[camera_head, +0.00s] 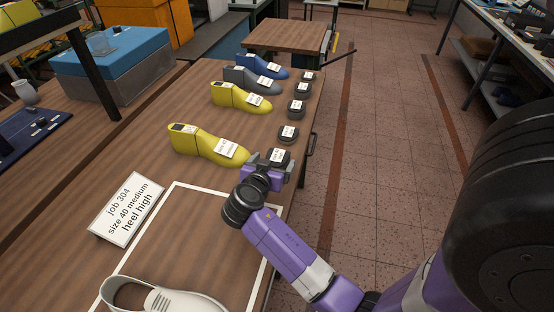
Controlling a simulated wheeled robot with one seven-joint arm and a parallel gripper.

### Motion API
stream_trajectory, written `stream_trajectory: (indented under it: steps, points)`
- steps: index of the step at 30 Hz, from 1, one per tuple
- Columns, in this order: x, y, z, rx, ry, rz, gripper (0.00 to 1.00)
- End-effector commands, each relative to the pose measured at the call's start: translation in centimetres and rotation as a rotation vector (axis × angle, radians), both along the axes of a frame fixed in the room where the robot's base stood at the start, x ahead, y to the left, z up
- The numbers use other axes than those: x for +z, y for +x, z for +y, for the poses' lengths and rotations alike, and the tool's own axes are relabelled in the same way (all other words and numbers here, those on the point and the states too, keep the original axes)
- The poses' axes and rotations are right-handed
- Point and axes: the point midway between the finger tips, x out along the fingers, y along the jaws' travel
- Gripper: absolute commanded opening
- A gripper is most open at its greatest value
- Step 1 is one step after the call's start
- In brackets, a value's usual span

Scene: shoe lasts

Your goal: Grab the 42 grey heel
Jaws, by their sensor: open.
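Several small dark grey heels with white labels stand in a row along the right edge of the wooden table: a far one (309,76), then one beside the grey last (301,88), one (296,108) beside a yellow last, one (287,134) lower down, and the nearest (284,158). The label print is too small to read, so I cannot tell which heel is the 42 grey one. My gripper (268,166) is open at the nearest heel and hides part of it. I cannot tell whether the fingers are around it or touching it.
Left of the heels lie a blue last (262,67), a grey last (256,80) and two yellow lasts (240,98) (205,145). A sign (127,208) reads job 304, size 40 medium, heel high. A white shoe (165,298) lies in front.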

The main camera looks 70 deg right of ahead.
Motion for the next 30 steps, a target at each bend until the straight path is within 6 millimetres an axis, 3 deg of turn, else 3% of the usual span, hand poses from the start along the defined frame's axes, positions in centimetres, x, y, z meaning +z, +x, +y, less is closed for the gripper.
stream_trajectory:
  steps: [7, 16, 27, 30]
  points:
    - [-0.9, 0.0, -3.1, -0.001, 0.000, 0.002, 0.90]
    - [-1.2, 0.0, -3.5, 0.001, 0.000, 0.001, 0.90]
    - [-1.2, 0.0, -3.5, 0.001, -0.001, 0.000, 0.20]
    - [-1.2, 0.0, -3.5, 0.001, -0.001, 0.000, 0.20]
